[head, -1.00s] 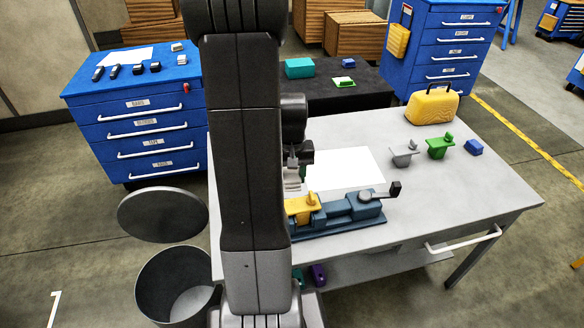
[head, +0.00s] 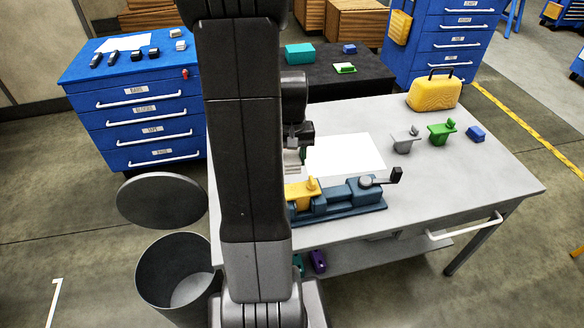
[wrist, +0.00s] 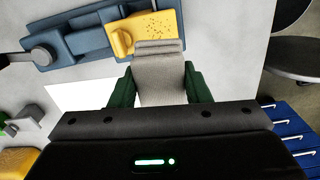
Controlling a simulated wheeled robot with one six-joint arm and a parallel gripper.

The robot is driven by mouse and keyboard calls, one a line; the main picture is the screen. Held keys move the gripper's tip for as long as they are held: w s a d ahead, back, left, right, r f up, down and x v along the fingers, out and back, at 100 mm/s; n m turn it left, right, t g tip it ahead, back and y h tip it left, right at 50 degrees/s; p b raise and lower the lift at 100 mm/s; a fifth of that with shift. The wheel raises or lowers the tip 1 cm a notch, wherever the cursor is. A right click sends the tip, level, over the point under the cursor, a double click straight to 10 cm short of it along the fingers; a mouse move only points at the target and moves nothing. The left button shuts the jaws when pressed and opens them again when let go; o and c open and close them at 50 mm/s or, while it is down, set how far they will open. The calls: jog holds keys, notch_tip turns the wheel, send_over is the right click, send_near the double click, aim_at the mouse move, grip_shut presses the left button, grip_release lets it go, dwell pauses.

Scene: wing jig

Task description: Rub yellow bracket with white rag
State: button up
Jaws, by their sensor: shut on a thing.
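The yellow bracket (head: 299,193) sits clamped in the blue vise (head: 350,197) near the table's front left. It also shows in the wrist view (wrist: 153,28), with dark specks on its top face. My gripper (wrist: 160,90) is shut on the white rag (wrist: 159,76), which looks pale grey between the green fingers. The rag's folded far edge overlaps the near edge of the bracket in the wrist view; I cannot tell whether they touch. In the head view my arm hides part of the gripper and the bracket's left end, and the rag (head: 292,161) shows just behind the bracket.
A white sheet (head: 345,154) lies behind the vise. A grey bracket (head: 404,141), a green bracket (head: 441,132), a blue block (head: 476,134) and a yellow case (head: 433,93) stand at the table's right. A bin (head: 178,275) stands on the floor at left.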

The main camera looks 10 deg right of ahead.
jog(key=shift+s+f+b, duration=0.1)
jog(key=shift+f+b, duration=0.2)
jog(key=shift+f, duration=0.1)
